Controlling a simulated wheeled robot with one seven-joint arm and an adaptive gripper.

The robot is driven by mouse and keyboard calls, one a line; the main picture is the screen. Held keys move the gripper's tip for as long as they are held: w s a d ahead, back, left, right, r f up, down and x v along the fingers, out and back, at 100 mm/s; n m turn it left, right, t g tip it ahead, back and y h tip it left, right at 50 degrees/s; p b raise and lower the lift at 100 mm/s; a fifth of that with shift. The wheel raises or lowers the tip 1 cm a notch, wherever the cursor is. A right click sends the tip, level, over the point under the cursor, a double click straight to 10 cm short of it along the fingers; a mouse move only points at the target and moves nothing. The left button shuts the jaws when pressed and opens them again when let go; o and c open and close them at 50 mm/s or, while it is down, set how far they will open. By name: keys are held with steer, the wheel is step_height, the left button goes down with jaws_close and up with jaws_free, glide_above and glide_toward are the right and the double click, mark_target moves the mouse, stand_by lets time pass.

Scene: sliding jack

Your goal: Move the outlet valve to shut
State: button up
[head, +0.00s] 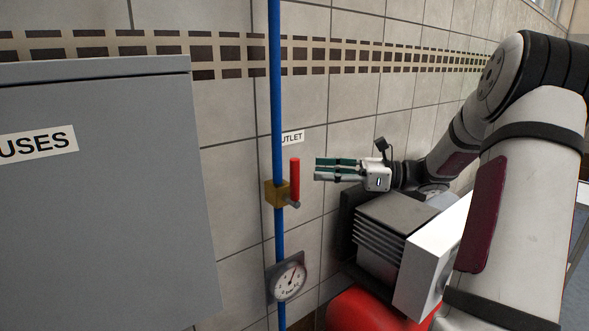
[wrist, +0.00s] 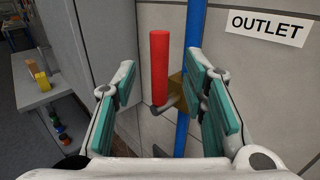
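The outlet valve is a brass body (head: 275,194) on a vertical blue pipe (head: 277,110), with a red lever handle (head: 294,178) standing upright, parallel to the pipe. A white OUTLET label (head: 292,137) is on the wall beside it. My gripper (head: 317,170) is to the right of the handle in the head view, apart from it. In the wrist view the gripper (wrist: 162,85) is open, with teal finger pads apart. The red handle (wrist: 159,68) shows between the fingers and ahead of them, with the brass body (wrist: 177,88) behind it. Nothing is held.
A grey FUSES cabinet (head: 100,200) stands at the left. A round gauge (head: 289,282) sits on the pipe below the valve. A grey finned machine (head: 388,235) and a red tank (head: 362,312) are below my arm. A shelf (wrist: 50,95) shows in the wrist view.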

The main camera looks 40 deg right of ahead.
glide_above(295, 199)
steer(key=w, duration=0.1)
steer(key=shift+d, duration=0.3)
jaws_close()
